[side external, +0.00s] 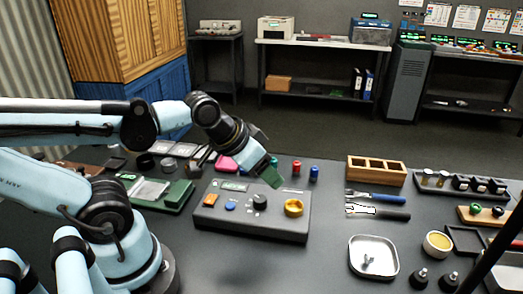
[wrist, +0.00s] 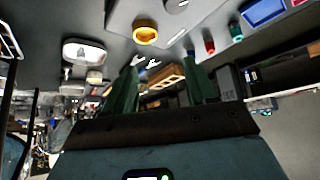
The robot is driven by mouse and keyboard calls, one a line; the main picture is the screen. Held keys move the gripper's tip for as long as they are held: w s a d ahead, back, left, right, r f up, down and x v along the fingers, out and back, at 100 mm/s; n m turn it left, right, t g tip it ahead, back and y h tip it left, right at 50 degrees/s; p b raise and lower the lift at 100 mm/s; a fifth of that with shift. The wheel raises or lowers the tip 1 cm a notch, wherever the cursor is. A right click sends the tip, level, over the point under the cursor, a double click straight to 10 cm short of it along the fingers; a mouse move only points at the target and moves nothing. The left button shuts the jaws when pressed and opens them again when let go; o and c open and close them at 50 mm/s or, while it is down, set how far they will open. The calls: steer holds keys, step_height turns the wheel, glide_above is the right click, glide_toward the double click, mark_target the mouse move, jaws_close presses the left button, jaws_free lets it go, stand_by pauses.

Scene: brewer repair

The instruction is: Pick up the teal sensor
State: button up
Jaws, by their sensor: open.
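The teal sensor (wrist: 236,32) looks like a small upright cylinder in the upper right of the wrist view, beside a red one (wrist: 209,44). In the side view it seems to stand just behind my gripper, mostly hidden by it. My gripper (side external: 272,177) has green fingers and hangs tilted downward above the back of the grey control box (side external: 250,222). In the wrist view the fingers of my gripper (wrist: 162,62) are apart with nothing held between them. The sensor lies outside the gap, to the right of it.
A red cylinder (side external: 296,167) and a blue one (side external: 314,173) stand close by. The control box carries a yellow ring (side external: 293,208) and knobs. A wooden tray (side external: 376,170), pliers (side external: 376,197) and a metal dish (side external: 374,243) lie right. A green device (side external: 155,193) is left.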

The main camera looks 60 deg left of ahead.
steer(key=w+a+r+n+g, duration=0.3)
steer(key=w+a+r, duration=0.1)
steer(key=w+a, duration=0.35)
steer(key=n+g, duration=0.3)
steer(key=g, duration=0.1)
glide_above(274, 159)
step_height(274, 159, down, 5)
step_height(274, 159, down, 11)
steer(key=shift+d+r, duration=0.1)
steer(key=shift+r, duration=0.05)
jaws_close()
stand_by(0.4)
